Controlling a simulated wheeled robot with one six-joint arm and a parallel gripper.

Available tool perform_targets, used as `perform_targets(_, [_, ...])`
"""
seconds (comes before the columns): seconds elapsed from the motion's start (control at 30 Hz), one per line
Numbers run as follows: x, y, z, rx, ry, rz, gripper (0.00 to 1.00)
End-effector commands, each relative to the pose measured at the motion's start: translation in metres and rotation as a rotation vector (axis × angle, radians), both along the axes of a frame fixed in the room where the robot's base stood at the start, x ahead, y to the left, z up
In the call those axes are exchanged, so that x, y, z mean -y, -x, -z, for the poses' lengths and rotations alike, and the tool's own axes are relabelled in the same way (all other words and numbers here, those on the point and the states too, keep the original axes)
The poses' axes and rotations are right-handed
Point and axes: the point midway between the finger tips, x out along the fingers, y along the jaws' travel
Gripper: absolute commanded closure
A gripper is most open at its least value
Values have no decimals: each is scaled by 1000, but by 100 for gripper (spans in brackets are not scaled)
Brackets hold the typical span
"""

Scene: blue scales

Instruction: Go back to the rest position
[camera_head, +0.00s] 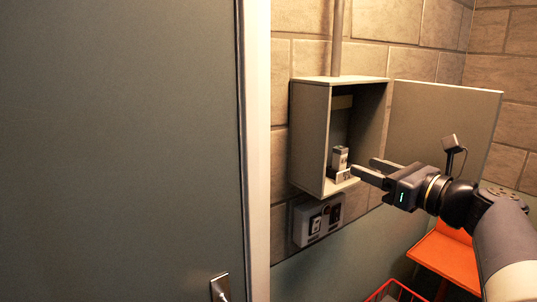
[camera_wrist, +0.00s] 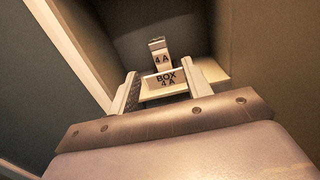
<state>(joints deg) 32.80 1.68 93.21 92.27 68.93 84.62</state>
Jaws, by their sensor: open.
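My gripper (camera_head: 366,169) is open, its two fingers pointing left at the mouth of an open wall cabinet (camera_head: 309,140). In the wrist view, my gripper (camera_wrist: 161,94) has its fingers apart with nothing held between them. Beyond the fingers, a small light block marked "4 A" (camera_wrist: 161,60) stands upright inside the cabinet, at a holder labelled "BOX 4 A" (camera_wrist: 166,79). In the head view the block (camera_head: 340,158) stands near the cabinet's floor, just left of my fingertips. Whether a fingertip touches the holder cannot be told.
The cabinet door (camera_head: 440,125) stands open to the right, behind my arm. A switch or socket panel (camera_head: 318,220) is on the wall below. A red-orange table (camera_head: 447,254) and a red wire basket (camera_head: 397,290) are lower right. A large grey door (camera_head: 120,150) fills the left.

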Motion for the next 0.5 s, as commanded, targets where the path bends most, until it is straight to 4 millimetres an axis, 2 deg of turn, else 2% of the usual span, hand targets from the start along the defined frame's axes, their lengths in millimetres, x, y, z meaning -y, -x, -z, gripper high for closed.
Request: perform_targets(0.5, [-55, -73, -2, -2, -1, -5, 53])
